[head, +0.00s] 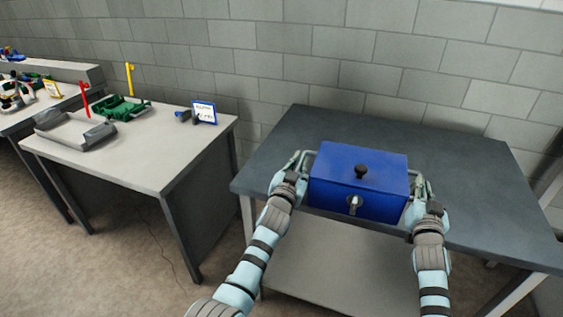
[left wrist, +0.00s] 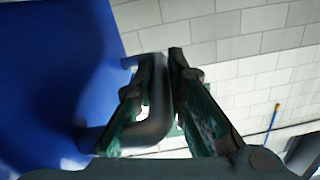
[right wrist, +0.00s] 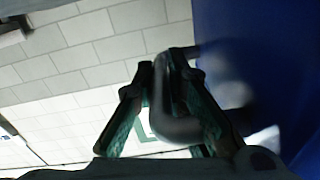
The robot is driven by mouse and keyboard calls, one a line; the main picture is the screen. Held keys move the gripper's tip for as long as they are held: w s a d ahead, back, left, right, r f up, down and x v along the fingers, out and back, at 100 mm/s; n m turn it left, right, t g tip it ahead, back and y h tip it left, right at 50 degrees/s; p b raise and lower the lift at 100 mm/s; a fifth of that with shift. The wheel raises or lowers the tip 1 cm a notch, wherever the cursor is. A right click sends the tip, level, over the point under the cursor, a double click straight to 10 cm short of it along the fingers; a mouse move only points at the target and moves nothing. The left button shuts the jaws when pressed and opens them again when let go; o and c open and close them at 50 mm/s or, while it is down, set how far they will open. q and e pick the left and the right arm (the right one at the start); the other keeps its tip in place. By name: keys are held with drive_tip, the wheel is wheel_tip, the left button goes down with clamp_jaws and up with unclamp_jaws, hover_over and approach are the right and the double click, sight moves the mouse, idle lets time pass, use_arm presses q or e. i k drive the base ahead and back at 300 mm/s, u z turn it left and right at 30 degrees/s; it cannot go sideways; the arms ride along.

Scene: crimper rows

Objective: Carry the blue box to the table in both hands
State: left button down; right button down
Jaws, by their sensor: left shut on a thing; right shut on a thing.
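The blue box (head: 375,172) has a black knob on its lid, a metal latch on its front and a bar handle on each side. In the head view it appears over the front part of the dark grey table (head: 290,135), its lower front near the table's front edge. I cannot tell whether it touches the top. My left gripper (head: 299,166) is shut on the left handle, which shows between the fingers in the left wrist view (left wrist: 158,100). My right gripper (head: 421,186) is shut on the right handle, also seen in the right wrist view (right wrist: 175,100). The box looks about level.
The table top is clear behind and beside the box. A lower shelf (head: 330,262) sits under it. To the left, a lighter table (head: 150,170) holds a grey tray (head: 75,132), a green item (head: 122,108) and a small sign (head: 204,112). A block wall stands behind.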

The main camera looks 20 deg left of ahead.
sight(146, 151)
drive_tip(key=k, duration=0.55)
drive_tip(key=u, duration=0.5)
drive_tip(key=i, duration=0.35)
drive_tip(key=u, duration=1.05)
drive_tip(key=i, duration=1.85)
drive_tip(key=z, duration=0.1)
